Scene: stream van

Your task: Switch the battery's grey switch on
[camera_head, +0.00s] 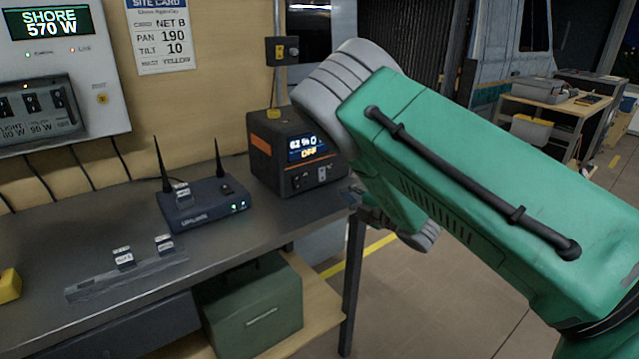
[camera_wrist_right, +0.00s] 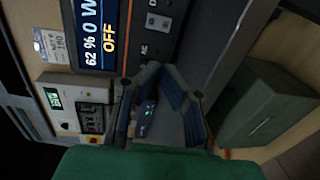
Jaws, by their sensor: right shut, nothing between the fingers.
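The battery (camera_head: 283,180) is a dark box with orange trim at the bench's right end. Its screen (camera_head: 308,148) reads 62 % and OFF; in the right wrist view the screen (camera_wrist_right: 97,30) also shows 0 W. The grey switch (camera_head: 322,174) is small, on the lower front. It also shows in the wrist view (camera_wrist_right: 158,22), near an AC label. My right gripper (camera_head: 366,207) is just right of the battery, partly hidden by my green arm. In the wrist view my right gripper (camera_wrist_right: 162,70) is shut and empty, apart from the switch. My left gripper is out of view.
A router (camera_head: 205,207) with two antennas stands left of the battery. A rail with labelled pieces (camera_head: 125,275) lies at the bench front. A green case (camera_head: 252,318) sits on the lower shelf. A wall panel (camera_head: 62,70) reads SHORE 570 W.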

